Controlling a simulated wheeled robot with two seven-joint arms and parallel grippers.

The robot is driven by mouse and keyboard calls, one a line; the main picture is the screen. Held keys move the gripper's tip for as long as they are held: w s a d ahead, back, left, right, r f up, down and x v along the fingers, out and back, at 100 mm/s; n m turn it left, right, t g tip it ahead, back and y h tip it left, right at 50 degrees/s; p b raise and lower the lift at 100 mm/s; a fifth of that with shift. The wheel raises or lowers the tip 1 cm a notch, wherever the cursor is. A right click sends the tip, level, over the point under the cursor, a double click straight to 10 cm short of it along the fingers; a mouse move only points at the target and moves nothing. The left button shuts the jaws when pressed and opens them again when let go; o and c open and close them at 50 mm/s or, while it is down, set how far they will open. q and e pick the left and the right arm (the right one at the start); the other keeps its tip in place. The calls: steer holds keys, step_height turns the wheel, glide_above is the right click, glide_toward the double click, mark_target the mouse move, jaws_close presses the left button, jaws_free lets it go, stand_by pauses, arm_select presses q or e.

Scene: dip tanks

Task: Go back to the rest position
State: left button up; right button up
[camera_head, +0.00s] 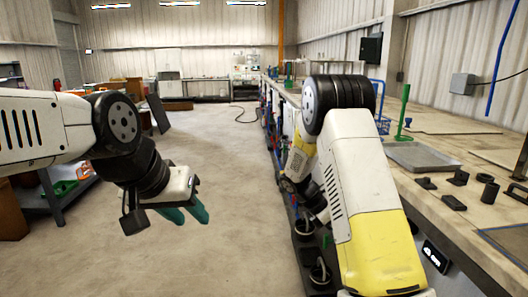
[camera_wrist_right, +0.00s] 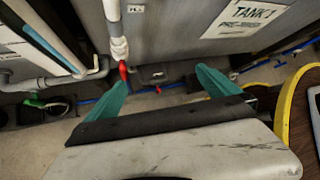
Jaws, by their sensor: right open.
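My left gripper (camera_head: 185,212) hangs in the air at the left of the head view, over the bare floor. Its two teal fingers point down, with a small gap showing between their tips and nothing held. My right arm reaches down along the front of the bench in the head view, and its gripper is hidden there behind the arm. In the right wrist view my right gripper (camera_wrist_right: 162,88) is open and empty, its teal fingers wide apart. It faces the lower front of a grey tank (camera_wrist_right: 165,35) and is apart from it.
The long bench (camera_head: 445,155) runs along the right, with a grey tray (camera_head: 422,156) and several dark blocks on it. A label (camera_wrist_right: 247,14) reading TANK 1 is on the tank. A red valve handle (camera_wrist_right: 123,70) and pipes lie close ahead. The middle floor (camera_head: 215,150) is clear.

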steer(key=s+a+r+m+t+y, duration=0.4)
steer(key=s+a+r+m+y, duration=0.1)
steer(key=s+r+m, duration=0.4)
steer(key=s+a+r+m+t+y, duration=0.5)
steer(key=s+r+m, duration=0.5)
steer(key=r, duration=0.4)
steer(key=shift+s+a+r, duration=0.25)
steer(key=shift+s+a, duration=0.05)
steer(key=shift+s, duration=0.35)
stand_by(5.1)
